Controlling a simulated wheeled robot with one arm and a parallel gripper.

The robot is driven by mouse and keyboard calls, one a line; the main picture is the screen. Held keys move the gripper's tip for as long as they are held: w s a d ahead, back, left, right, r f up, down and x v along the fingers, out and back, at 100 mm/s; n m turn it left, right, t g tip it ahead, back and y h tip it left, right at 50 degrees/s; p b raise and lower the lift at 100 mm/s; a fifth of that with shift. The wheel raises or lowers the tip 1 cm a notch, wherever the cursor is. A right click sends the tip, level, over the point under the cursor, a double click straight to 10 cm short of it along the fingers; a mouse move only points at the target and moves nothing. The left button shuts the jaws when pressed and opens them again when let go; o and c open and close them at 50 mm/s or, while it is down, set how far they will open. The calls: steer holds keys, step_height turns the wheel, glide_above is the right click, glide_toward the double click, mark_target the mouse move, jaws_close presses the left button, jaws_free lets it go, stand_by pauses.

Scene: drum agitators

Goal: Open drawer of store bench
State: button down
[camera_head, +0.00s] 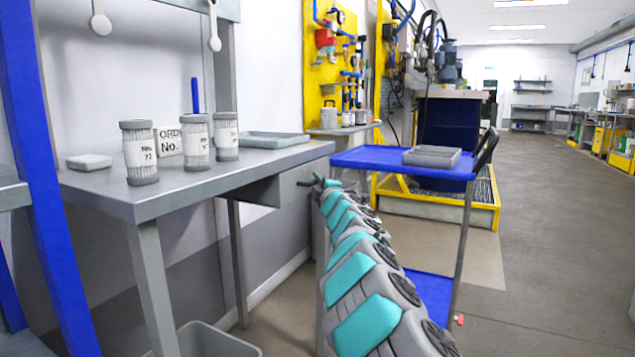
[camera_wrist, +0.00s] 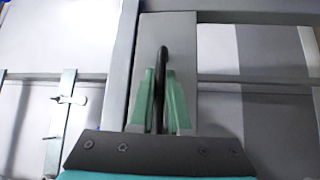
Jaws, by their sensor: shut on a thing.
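The store bench (camera_head: 240,165) is a grey table at the left in the head view. Its drawer (camera_head: 298,187) is a grey box under the right end of the top. In the wrist view the drawer's grey front panel (camera_wrist: 185,50) fills the upper middle, with a dark upright bar handle (camera_wrist: 163,55) on it. My gripper (camera_head: 322,182) is at the drawer front, with its green fingers (camera_wrist: 163,105) shut on the handle, one on each side. How far the drawer stands out is hard to tell.
Several labelled canisters (camera_head: 196,142), an order sign (camera_head: 168,139) and a grey tray (camera_head: 262,140) stand on the bench. A blue trolley (camera_head: 365,158) with a grey tray (camera_head: 432,157) stands close right of my arm. A grey bin (camera_head: 205,340) is below. Floor at right is clear.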

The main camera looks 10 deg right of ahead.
stand_by(0.8)
steer(key=s+d+p, duration=0.2)
steer(key=s+d, duration=0.5)
steer(key=d, duration=0.3)
steer(key=s+d+p, duration=0.3)
steer(key=s+d, duration=0.5)
steer(key=d, duration=0.2)
steer(key=shift+d, duration=0.4)
steer(key=c, duration=1.2)
jaws_free()
steer(key=shift+s+d+f, duration=0.15)
steer(key=shift+s+d, duration=0.05)
steer(key=shift+s, duration=1.1)
steer(key=shift+s+d+f, duration=0.2)
steer(key=shift+s, duration=1.05)
steer(key=shift+s+d+f, duration=0.15)
steer(key=shift+s+d, duration=0.05)
steer(key=shift+s, duration=1.1)
